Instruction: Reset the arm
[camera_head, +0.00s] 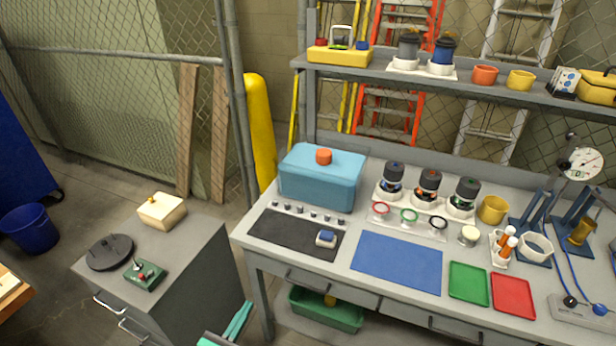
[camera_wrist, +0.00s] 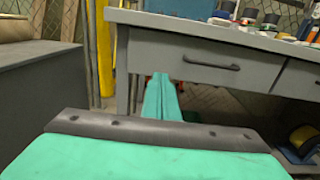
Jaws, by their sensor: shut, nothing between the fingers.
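My gripper (camera_head: 238,322) shows at the bottom of the head view as teal fingers, low in front of the workbench (camera_head: 262,262) and right of the grey cabinet. In the wrist view its teal fingers (camera_wrist: 160,97) are together with nothing between them. They point toward the bench's drawer front (camera_wrist: 190,62) and seem apart from it. The rest of my arm is out of the head view.
A grey cabinet (camera_head: 185,285) stands at left, with a black disc (camera_head: 110,252), a green control box (camera_head: 145,275) and a cream box (camera_head: 162,210) on top. The bench holds a blue cooler (camera_head: 318,180), mats and several thrusters. A green bin (camera_head: 325,311) sits below it.

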